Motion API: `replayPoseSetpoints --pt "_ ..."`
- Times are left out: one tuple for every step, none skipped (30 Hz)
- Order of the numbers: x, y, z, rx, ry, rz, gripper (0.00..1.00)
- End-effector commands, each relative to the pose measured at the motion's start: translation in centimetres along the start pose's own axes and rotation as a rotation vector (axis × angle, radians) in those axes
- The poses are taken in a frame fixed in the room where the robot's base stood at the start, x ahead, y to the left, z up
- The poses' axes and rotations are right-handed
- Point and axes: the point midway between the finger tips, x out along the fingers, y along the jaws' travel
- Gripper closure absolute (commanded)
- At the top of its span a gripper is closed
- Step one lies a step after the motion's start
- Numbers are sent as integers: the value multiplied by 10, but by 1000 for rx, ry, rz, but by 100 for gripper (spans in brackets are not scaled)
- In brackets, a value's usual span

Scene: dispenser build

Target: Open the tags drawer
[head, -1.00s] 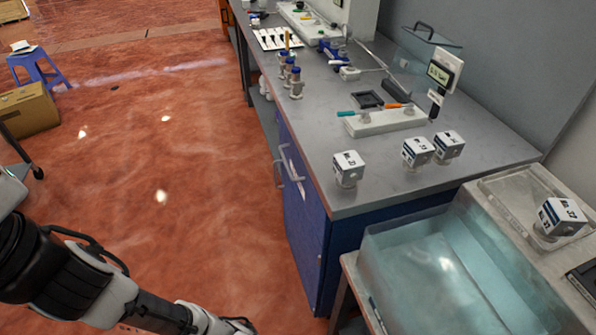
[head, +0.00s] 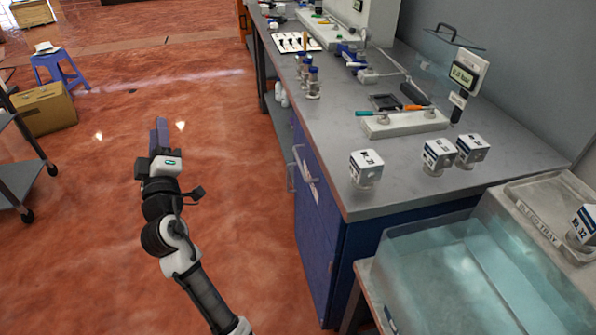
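My gripper (head: 159,136) is over the open floor in the head view, left of the bench and apart from it, pointing away from me. Its fingers look close together, but I cannot tell whether they are open or shut; nothing shows held in them. The blue cabinet (head: 318,225) under the grey bench has pale bar handles (head: 293,170) on its left-facing front, with a whitish label (head: 308,168) beside them. The front is seen at a steep angle. I cannot read which part is the tags drawer, and no drawer stands visibly pulled out.
A clear tank (head: 480,280) stands at the front right. A cart (head: 22,165), cardboard box (head: 45,108) and blue stool (head: 58,68) stand left. The floor between is clear.

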Motion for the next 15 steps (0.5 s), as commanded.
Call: replayPoseSetpoints --pt "-4 -22 51 -116 -120 -13 68" --pt "-7 -31 78 -188 -190 -19 68" --pt "-13 -40 114 -281 -280 -27 68" --pt "-19 -46 140 -351 -346 -35 68" --pt "-26 -50 164 -418 -409 -40 68" --pt "-37 -55 194 -505 -488 -50 68" --pt "-45 -58 215 -566 -545 -56 68" --pt "-54 -60 234 -623 -597 -63 68" --pt "-65 -61 255 -693 -659 -70 68" --pt "-73 -61 269 -741 -701 -75 68" --pt "-80 -61 280 -782 -736 -79 68" --pt "-88 -61 293 -827 -775 -84 68" --pt "-93 -61 300 -856 -799 -86 68" --pt "-97 -60 305 -878 -817 -88 68" --pt "-101 -59 311 -900 -836 -90 68"
